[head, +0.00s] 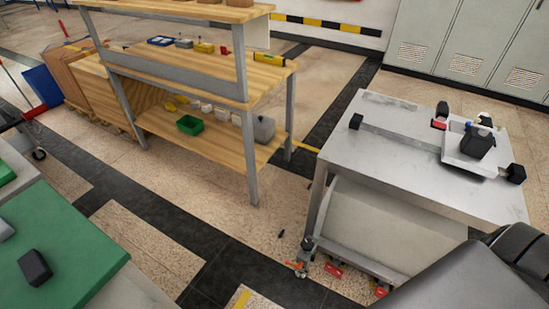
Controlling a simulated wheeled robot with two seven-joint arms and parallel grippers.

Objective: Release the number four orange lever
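A small orange lever (296,267) shows low down near the floor, at the caster by the near left leg of the metal table (390,155). Red parts (333,270) lie to its right at the table's base, and another red part (380,292) shows further right. They are too small for me to read any number or tell whether a lever is pressed or raised. Neither of my grippers shows in the head view.
On the metal table stand a rail with black end blocks (516,173) and a black block (477,142). A wooden shelf bench (200,155) stands left of it. Green-topped surface (70,245) is at near left. A dark grey shape (465,290) fills the bottom right. Floor between is clear.

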